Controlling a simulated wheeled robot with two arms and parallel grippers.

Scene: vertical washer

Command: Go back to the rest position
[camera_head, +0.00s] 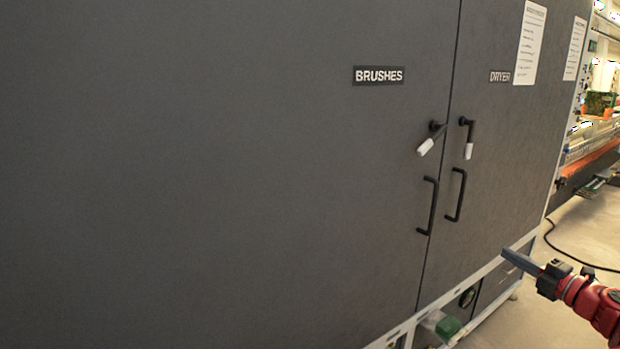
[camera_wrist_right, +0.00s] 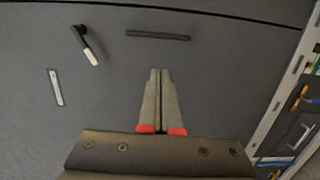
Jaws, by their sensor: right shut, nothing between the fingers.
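Two white-tipped latches show, the left one (camera_head: 430,140) slanted and the right one (camera_head: 468,140) hanging nearly straight down. My left gripper is not in view.
Two black pull handles, the left (camera_head: 429,206) and the right (camera_head: 457,194), stick out below the latches. A light frame rail (camera_head: 480,276) runs along the door bottoms. A black cable (camera_head: 570,255) lies on the floor (camera_head: 590,225) at right, where there is free room.

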